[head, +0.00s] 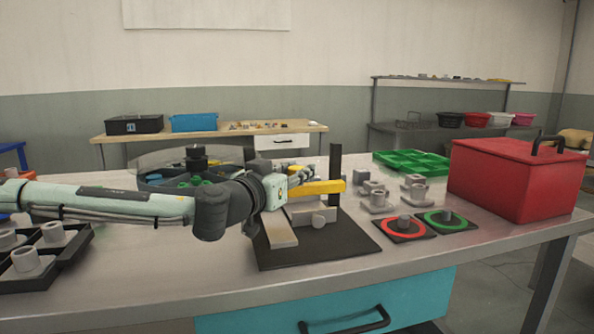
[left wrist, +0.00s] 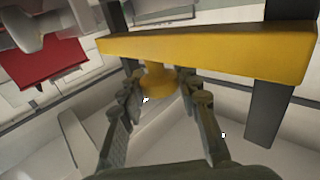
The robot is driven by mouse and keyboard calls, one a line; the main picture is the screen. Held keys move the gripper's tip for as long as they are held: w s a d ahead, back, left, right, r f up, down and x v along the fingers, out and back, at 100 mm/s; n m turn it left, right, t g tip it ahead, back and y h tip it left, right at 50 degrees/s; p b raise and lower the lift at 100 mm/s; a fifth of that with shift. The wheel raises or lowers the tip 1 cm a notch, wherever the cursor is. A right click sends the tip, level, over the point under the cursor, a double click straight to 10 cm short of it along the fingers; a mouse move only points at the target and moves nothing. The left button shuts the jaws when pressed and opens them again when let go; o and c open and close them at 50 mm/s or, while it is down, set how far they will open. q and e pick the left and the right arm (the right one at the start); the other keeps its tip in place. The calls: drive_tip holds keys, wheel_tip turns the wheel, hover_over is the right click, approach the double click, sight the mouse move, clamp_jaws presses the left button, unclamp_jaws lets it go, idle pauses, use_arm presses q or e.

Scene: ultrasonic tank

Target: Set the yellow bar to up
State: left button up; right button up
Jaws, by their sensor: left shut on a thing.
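The yellow bar (head: 322,187) is roughly level in the head view, in front of a dark upright post (head: 335,162) on a black base plate (head: 335,250). In the left wrist view the yellow bar (left wrist: 215,52) crosses the top, between two dark posts. A short yellow stem (left wrist: 158,78) sticks out from it towards my left gripper (left wrist: 162,88). The fingers lie on both sides of this stem and are shut on it. In the head view my left gripper (head: 302,176) is at the bar, partly hidden behind its own wrist. My right gripper is not visible.
Grey blocks (head: 310,215) stand on the base plate. A red box (head: 515,180), a green tray (head: 412,163), and mats with red (head: 403,228) and green (head: 445,220) rings are to the right. A round tank (head: 160,178) stands behind my left arm. A black tray (head: 60,262) is at left.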

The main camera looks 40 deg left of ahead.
sight(297, 167)
use_arm(q)
drive_tip(key=shift+r, duration=0.1)
clamp_jaws()
wheel_tip(297, 167, up, 2)
drive_tip(key=shift+r+p, duration=0.25)
drive_tip(key=shift+p, duration=0.05)
wheel_tip(297, 167, up, 3)
drive_tip(key=shift+r+p, duration=0.15)
drive_tip(key=shift+p, duration=0.2)
drive_tip(key=shift+r, duration=0.45)
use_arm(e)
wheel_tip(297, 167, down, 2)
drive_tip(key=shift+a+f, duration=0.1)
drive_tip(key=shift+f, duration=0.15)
use_arm(q)
drive_tip(key=o, duration=0.9)
unclamp_jaws()
drive_tip(key=shift+o, duration=1)
drive_tip(key=shift+f, duration=0.1)
